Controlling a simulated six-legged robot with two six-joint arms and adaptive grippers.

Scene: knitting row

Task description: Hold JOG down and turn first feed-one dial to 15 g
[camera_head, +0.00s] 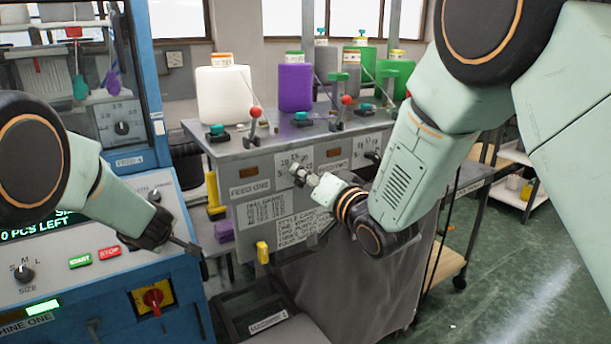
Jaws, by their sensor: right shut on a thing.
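The feed-one dial (296,168) sits on the grey front of the yarn feed unit, right of the FEED-ONE label (250,187). My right gripper (305,177) is shut on this dial and hides much of its scale, so the setting cannot be read. My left gripper (188,245) is in front of the blue machine's panel. Its dark fingers look closed together and point right, near the panel's right edge. No JOG label or button can be made out.
The blue machine's panel carries a green START button (80,261), a red STOP button (109,252), a size knob (22,273) and a red-yellow switch (153,297). Green floor (530,290) is open at right.

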